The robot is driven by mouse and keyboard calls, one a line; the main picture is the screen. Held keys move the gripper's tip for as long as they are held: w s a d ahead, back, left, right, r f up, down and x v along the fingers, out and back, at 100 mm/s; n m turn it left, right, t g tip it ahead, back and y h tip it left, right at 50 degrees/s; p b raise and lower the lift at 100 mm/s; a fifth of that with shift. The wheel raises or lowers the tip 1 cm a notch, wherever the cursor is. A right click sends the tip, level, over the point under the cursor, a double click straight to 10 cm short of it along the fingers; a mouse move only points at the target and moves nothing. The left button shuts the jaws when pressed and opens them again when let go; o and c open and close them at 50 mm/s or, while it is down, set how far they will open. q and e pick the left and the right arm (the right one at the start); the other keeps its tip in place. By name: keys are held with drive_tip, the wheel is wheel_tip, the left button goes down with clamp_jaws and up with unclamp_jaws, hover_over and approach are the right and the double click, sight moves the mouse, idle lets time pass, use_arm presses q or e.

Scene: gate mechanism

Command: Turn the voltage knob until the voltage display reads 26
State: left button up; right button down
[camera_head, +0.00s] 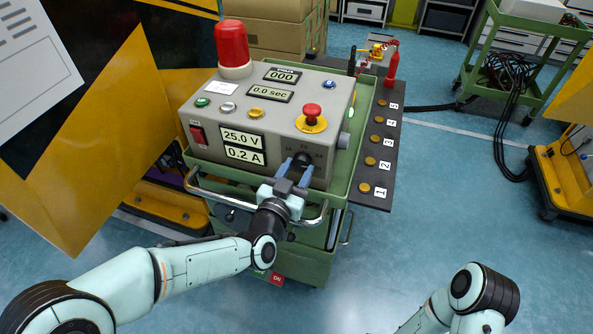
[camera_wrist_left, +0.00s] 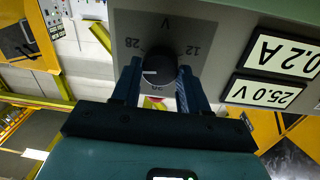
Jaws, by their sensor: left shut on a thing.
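The black voltage knob (camera_wrist_left: 160,64) is on the front panel of a grey control box (camera_head: 330,98). Its dial has a V and numbers such as 12 and 28 around it, upside down in the left wrist view. My left gripper (camera_head: 295,172) is shut on the knob, one blue finger on each side. The fingers partly hide the knob in the head view. The voltage display (camera_head: 241,137) reads 25.0 V; it also shows upside down in the left wrist view (camera_wrist_left: 269,92). My right gripper is out of view; only part of that arm shows.
The current display (camera_head: 244,155) reads 0.2 A. A red mushroom button (camera_head: 312,110), a red lamp (camera_head: 232,45) and a red switch (camera_head: 197,134) are on the box. The green cart's metal handle (camera_head: 314,216) runs below my left gripper. A numbered strip (camera_head: 376,150) is at its right.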

use_arm(q)
drive_tip(key=shift+m, duration=0.5)
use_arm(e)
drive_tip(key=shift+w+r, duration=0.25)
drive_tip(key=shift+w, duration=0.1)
use_arm(q)
drive_tip(key=o, duration=1.1)
drive_tip(key=shift+c, duration=0.2)
drive_tip(key=shift+s, duration=0.1)
drive_tip(key=p+v, duration=0.1)
drive_tip(key=v, duration=0.5)
drive_tip(key=shift+r, duration=0.1)
drive_tip(key=v, duration=0.7)
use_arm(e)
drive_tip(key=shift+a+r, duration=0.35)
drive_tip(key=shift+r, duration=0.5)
